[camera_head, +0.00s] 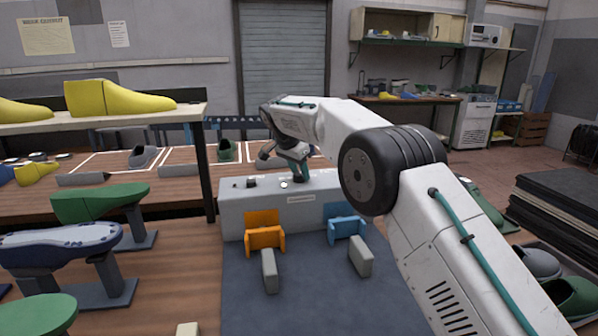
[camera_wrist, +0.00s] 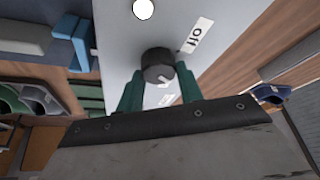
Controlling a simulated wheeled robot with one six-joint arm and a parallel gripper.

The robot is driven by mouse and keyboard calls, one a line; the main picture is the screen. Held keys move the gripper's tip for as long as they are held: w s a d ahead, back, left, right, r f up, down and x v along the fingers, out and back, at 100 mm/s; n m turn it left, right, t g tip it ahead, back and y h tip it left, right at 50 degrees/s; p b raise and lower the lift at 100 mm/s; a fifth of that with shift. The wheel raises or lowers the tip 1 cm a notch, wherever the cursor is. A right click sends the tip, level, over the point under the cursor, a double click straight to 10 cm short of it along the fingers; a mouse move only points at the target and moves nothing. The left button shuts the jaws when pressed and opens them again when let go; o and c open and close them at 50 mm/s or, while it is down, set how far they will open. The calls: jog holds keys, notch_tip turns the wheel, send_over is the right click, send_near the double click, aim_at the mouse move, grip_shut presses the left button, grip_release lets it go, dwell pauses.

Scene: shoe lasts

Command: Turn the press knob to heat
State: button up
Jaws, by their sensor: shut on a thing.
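The press (camera_head: 262,212) is a grey box with a pale top panel, ahead of me in the head view. In the wrist view its panel (camera_wrist: 125,45) carries a dark round knob (camera_wrist: 157,62) with a white mark on its lower right side. A label reading "off" (camera_wrist: 196,36) lies to the upper right of the knob. Another white label (camera_wrist: 165,99) below it is partly hidden and unreadable. My gripper (camera_wrist: 160,78) is shut on the knob, with one teal finger on each side. In the head view my gripper (camera_head: 301,174) reaches down to the panel and hides the knob.
A white round button (camera_wrist: 143,9) and a small black part (camera_head: 251,182) are also on the panel. Orange (camera_head: 264,238) and blue (camera_head: 346,230) holders stand at the press front. A shelf with yellow lasts (camera_head: 115,97) and green lasts (camera_head: 100,203) are at left.

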jog(key=shift+m+g+h, duration=0.3)
jog(key=shift+m+g, duration=0.1)
jog(key=shift+m, duration=0.8)
jog(key=o, duration=1)
jog(key=shift+r, duration=0.1)
